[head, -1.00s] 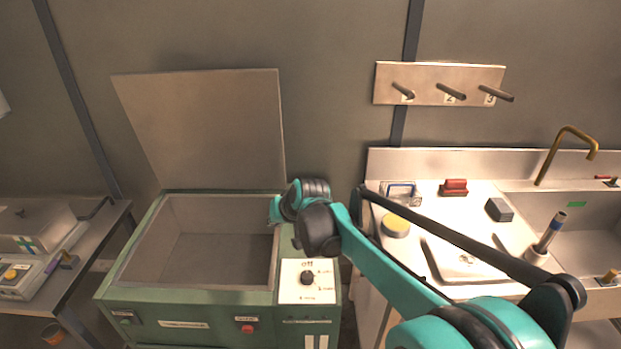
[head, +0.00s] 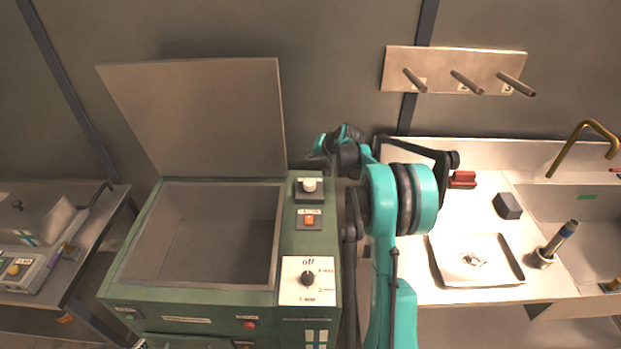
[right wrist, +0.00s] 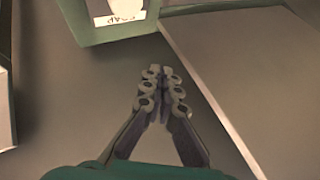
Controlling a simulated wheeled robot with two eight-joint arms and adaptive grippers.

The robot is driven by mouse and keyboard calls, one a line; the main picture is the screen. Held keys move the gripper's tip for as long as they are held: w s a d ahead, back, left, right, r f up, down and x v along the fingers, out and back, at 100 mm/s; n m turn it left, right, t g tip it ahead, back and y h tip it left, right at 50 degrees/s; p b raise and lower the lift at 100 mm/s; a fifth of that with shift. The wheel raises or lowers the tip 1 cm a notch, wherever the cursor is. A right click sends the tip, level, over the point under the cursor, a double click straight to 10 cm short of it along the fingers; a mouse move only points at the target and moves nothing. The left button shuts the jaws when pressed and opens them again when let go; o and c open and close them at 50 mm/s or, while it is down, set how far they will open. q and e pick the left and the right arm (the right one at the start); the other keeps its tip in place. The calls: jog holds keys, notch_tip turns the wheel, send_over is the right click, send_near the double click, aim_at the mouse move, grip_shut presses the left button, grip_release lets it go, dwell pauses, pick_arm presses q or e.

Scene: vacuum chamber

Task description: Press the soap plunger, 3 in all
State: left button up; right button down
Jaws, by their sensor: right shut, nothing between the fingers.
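The soap plunger appears to be the white knob (head: 309,184) on a dark base at the back right corner of the green machine (head: 315,245). In the right wrist view, a green rim surrounds a label that seems to read SOAP (right wrist: 125,18), with part of a white round top above it, cut by the top edge. My right gripper (right wrist: 163,78) is shut and empty, its fingertips apart from the label and plunger. In the head view, the end of my right arm is behind and right of the white knob; its fingertips are hard to make out. My left gripper is out of view.
An orange switch (head: 309,220) and a dial panel (head: 308,281) lie in front of the knob. The machine's lid (head: 200,115) stands open behind its basin. At right are a counter with a tray (head: 475,261), a dark block (head: 507,206), a sink and wall pegs (head: 467,82).

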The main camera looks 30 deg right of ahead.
aim_at(309, 181)
jog(key=shift+f, duration=0.1)
jog(key=shift+a+f+b, duration=0.1)
jog(key=shift+f+b, duration=2.8)
jog(key=shift+f, duration=1.35)
jog(key=shift+f+b, duration=0.3)
jog(key=shift+f, duration=0.15)
jog(key=shift+s+f+b, duration=0.1)
jog(key=shift+f+b, duration=0.65)
jog(key=shift+f, duration=0.25)
jog(key=shift+r, duration=0.1)
jog(key=shift+r+p, duration=0.95)
jog(key=shift+r, duration=0.4)
